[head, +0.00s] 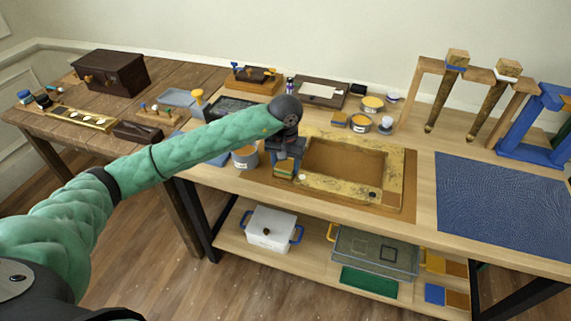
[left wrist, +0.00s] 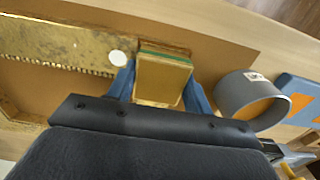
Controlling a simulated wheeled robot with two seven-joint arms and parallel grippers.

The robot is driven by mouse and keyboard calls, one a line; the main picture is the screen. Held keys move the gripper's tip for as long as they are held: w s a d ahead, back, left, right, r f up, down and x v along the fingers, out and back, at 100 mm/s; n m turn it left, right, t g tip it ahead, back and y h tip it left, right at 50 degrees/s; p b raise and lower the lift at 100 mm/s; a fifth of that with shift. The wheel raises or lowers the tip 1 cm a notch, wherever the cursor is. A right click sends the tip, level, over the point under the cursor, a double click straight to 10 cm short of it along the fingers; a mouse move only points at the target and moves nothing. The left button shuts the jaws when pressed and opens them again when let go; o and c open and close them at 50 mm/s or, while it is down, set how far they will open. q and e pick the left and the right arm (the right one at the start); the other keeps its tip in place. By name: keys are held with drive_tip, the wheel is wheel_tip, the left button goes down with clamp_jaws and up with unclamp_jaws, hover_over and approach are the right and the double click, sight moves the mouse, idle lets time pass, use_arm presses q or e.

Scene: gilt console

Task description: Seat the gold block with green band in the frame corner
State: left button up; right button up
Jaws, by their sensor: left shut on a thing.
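The gold block with green band (left wrist: 160,80) is between the blue fingers of my left gripper (head: 284,168), which is shut on it. In the left wrist view the gripper (left wrist: 160,92) reaches to both sides of the block, and the green band runs along its far edge. The block also shows in the head view (head: 284,172), at the near left end of the gold frame (head: 393,180). In the left wrist view, a frame rail (left wrist: 55,45) with a serrated edge lies left of the block. I cannot tell whether block and rail touch. My right gripper is out of view.
A brown board (head: 409,210) lies under the frame. A white disc (left wrist: 118,58) sits beside the block. A grey tub (left wrist: 250,102) stands close to the gripper, with a blue-and-orange block (left wrist: 298,98) beyond it. A blue mat (head: 500,200) lies at the right.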

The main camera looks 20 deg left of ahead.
use_arm(q)
drive_tip(key=shift+f+b, duration=0.2)
drive_tip(key=shift+b, duration=0.1)
idle(0.5)
drive_tip(key=o, duration=1.1)
drive_tip(key=shift+c, duration=0.2)
